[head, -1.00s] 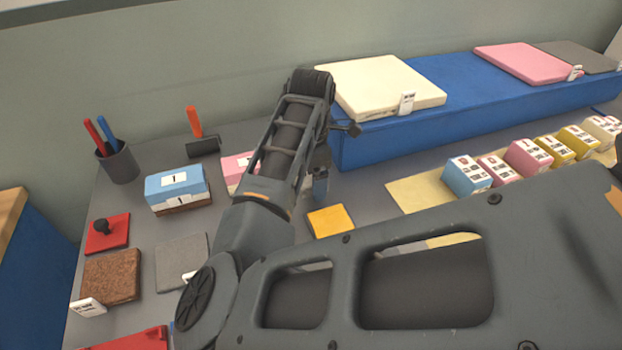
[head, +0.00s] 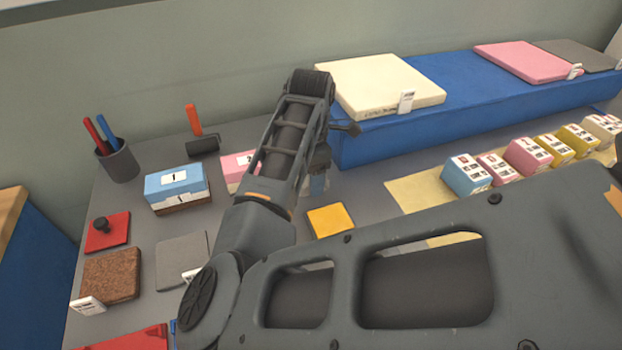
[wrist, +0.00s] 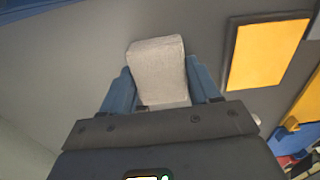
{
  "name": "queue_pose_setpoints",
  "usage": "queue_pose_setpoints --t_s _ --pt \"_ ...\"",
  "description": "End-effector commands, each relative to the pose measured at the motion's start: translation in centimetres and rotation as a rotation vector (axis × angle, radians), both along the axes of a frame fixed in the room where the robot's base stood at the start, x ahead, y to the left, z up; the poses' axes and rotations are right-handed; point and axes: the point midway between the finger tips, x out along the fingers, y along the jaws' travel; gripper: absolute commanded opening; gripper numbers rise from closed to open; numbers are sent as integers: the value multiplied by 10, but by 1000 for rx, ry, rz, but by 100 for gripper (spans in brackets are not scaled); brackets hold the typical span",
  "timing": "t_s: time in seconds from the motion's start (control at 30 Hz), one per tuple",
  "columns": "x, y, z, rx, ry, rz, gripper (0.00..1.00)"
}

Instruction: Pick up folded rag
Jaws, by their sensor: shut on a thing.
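The folded rag (wrist: 157,70) is a pale grey-white block of cloth in the wrist view. It sits between the two blue fingers of my gripper (wrist: 160,78), which is shut on it. In the head view my gripper (head: 318,182) is low over the grey table, just left of the yellow square pad (head: 330,220). My arm hides the rag in the head view. The wrist view does not make clear whether the rag touches the table.
The blue bench (head: 460,105) with a cream pad (head: 375,85) stands right behind my gripper. A pink block (head: 238,165) and a blue block (head: 175,183) lie left. Several coloured blocks stand right. A pen cup (head: 118,162) is at the back left.

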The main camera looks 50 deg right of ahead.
Motion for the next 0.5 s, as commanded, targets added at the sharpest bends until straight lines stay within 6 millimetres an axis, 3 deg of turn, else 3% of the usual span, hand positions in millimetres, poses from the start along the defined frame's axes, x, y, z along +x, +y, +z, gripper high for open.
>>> queue_pose_setpoints --t_s 0.23,0.3,0.37,0.5 --pt "1 0 15 0 -4 -2 32" --pt "1 0 27 0 -5 -4 32" --pt "2 0 38 1 -6 -3 26" --pt "2 0 66 0 -6 -3 26"
